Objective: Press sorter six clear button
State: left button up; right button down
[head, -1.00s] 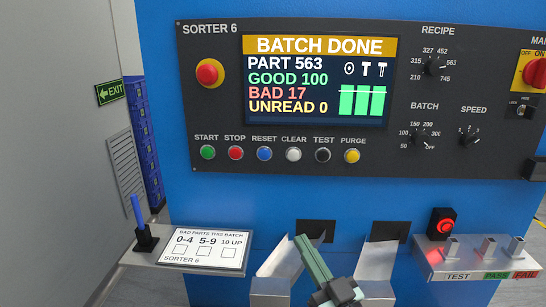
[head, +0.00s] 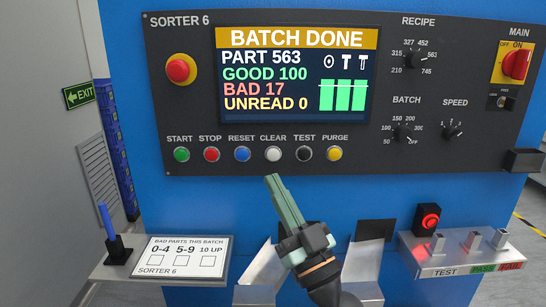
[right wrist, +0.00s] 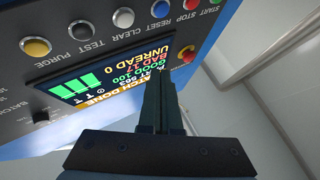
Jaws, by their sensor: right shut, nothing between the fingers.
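The white CLEAR button (head: 273,154) sits in the button row of the sorter 6 panel (head: 190,110), between the blue RESET button (head: 242,154) and the black TEST button (head: 304,154). The screen (head: 292,75) reads BATCH DONE, part 563, good 100, bad 17, unread 0. My right gripper (head: 272,180) is shut and empty, its fingertips just below the CLEAR button in the head view. I cannot tell how far they are from the panel. The CLEAR button also shows in the right wrist view (right wrist: 121,27), with the gripper fingers (right wrist: 160,85) below it. My left gripper is not in view.
A red emergency stop (head: 180,69) is at the panel's upper left. Below are two metal chutes (head: 258,287), a tally card shelf (head: 100,270) with a pen, and a test shelf (head: 465,262) with a lit red button (head: 430,222). Recipe, batch and speed knobs are at the right.

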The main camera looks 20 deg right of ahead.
aim_at(273, 155)
jog(key=w+d+b, duration=0.2)
jog(key=w, duration=0.5)
jog(key=shift+w+b, duration=0.2)
jog(key=shift+b, duration=0.1)
jog(key=shift+d, duration=0.1)
dwell(1.7)
jog(key=shift+w+d, duration=0.15)
jog(key=shift+w, duration=0.25)
jog(key=shift+w+d+b, duration=0.1)
jog(key=shift+w+b, duration=0.3)
jog(key=shift+b, duration=0.05)
dwell(0.5)
dwell(0.4)
jog(key=shift+s+a+p, duration=0.25)
jog(key=shift+s+p, duration=0.25)
jog(key=shift+s, duration=0.35)
